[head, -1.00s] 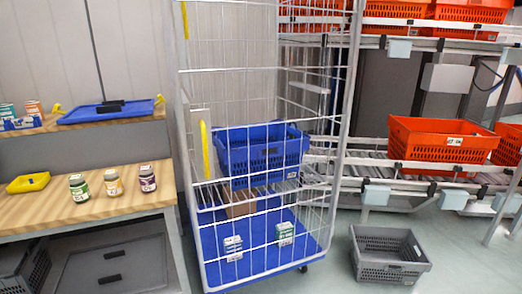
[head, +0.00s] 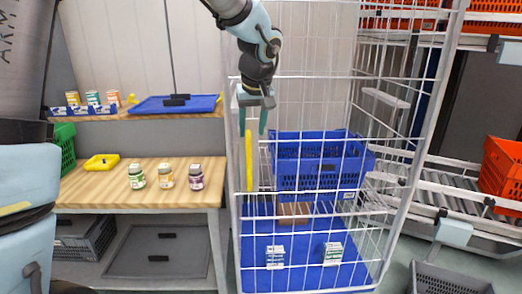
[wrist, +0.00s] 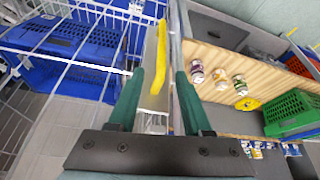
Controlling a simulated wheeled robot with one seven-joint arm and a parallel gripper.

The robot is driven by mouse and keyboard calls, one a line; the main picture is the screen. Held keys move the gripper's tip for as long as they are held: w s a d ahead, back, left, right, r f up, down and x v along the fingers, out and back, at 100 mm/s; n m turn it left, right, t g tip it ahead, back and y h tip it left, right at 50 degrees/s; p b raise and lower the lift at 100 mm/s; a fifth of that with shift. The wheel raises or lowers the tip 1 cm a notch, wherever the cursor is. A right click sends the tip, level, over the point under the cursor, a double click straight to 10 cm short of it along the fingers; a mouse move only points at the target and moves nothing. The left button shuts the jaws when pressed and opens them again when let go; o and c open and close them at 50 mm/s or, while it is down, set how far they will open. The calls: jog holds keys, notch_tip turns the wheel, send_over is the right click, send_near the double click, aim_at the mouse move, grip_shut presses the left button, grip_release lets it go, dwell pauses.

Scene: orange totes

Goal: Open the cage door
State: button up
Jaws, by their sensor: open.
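The wire roll cage (head: 234,200) stands at the centre of the head view, and its front mesh door appears shut across the front. A yellow upright handle (head: 249,163) is at the door's left edge; it also shows in the wrist view (wrist: 158,68). My gripper (head: 253,124) points down at the upper end of this handle. Its two green fingers are open. In the wrist view, the handle and a grey post lie between the fingers (wrist: 160,76). I cannot tell whether either finger touches them.
Inside the cage are a blue crate (head: 318,135), a brown box (head: 294,210) and two small cartons (head: 275,256). A wooden bench (head: 105,195) with several jars stands close on the left. A grey crate (head: 450,280) lies on the floor at right.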

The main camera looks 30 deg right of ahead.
aim_at(249, 148)
jog(key=p+x, duration=0.1)
jog(key=x, duration=0.8)
jog(key=shift+w+a+f+p, duration=0.1)
jog(key=shift+w+f+p, duration=0.05)
jog(key=shift+f+p, duration=0.25)
jog(key=shift+c, duration=0.4)
grip_shut()
dwell(0.5)
